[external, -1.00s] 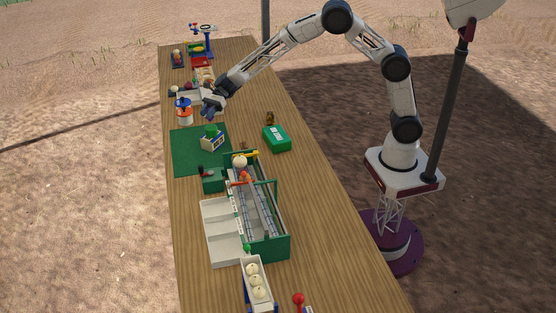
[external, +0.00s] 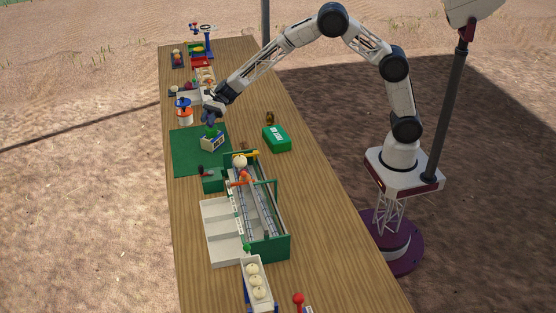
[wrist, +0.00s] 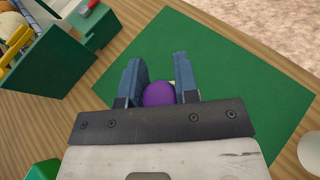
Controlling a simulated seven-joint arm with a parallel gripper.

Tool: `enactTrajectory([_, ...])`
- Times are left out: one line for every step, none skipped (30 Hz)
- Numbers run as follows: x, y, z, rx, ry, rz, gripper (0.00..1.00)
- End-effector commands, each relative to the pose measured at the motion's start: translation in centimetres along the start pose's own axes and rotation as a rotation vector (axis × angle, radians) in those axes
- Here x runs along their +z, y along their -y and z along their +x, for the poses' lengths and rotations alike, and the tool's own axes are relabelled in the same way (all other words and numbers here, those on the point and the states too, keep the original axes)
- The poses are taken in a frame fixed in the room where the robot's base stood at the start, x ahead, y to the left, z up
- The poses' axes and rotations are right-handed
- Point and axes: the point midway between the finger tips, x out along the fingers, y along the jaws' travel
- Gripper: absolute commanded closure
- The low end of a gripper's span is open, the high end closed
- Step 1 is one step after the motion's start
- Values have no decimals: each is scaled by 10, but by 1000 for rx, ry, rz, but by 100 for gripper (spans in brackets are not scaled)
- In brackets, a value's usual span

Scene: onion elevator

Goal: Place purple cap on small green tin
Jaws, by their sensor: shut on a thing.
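The purple cap (wrist: 159,94) sits between the two blue fingers of my gripper (wrist: 158,72) in the wrist view, and the gripper is shut on it. In the external view my gripper (external: 211,117) is low over the green mat (external: 185,160), just above a small green piece (external: 211,132), which looks like the green tin. The cap is too small to make out in the external view. In the wrist view the tin is hidden, and I cannot tell whether the cap touches it.
A green box with a white label (external: 277,139) lies right of the mat. The long green-framed elevator (external: 268,245) stands in front of it. An orange, white and blue canister (external: 184,112) stands close behind the mat. The mat's left part is clear.

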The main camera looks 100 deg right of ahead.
Motion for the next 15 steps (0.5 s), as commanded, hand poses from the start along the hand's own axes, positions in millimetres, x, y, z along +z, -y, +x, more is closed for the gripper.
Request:
enactTrajectory([0, 0, 0, 0, 0, 0, 94])
enactTrajectory([0, 0, 0, 0, 0, 0, 94])
enactTrajectory([0, 0, 0, 0, 0, 0, 94])
enactTrajectory([0, 0, 0, 0, 0, 0, 94])
enactTrajectory([-1, 0, 0, 0, 0, 0, 94])
enactTrajectory([-2, 0, 1, 0, 0, 0, 94])
enactTrajectory([-2, 0, 1, 0, 0, 0, 94])
enactTrajectory([-3, 0, 1, 0, 0, 0, 94])
enactTrajectory([-2, 0, 1, 0, 0, -1, 67])
enactTrajectory([-2, 0, 1, 0, 0, -1, 62])
enactTrajectory([-2, 0, 1, 0, 0, -1, 58])
enactTrajectory([-2, 0, 1, 0, 0, -1, 52])
enactTrajectory([-2, 0, 1, 0, 0, 0, 47])
enactTrajectory([-2, 0, 1, 0, 0, 0, 46])
enactTrajectory([-2, 0, 1, 0, 0, 0, 46])
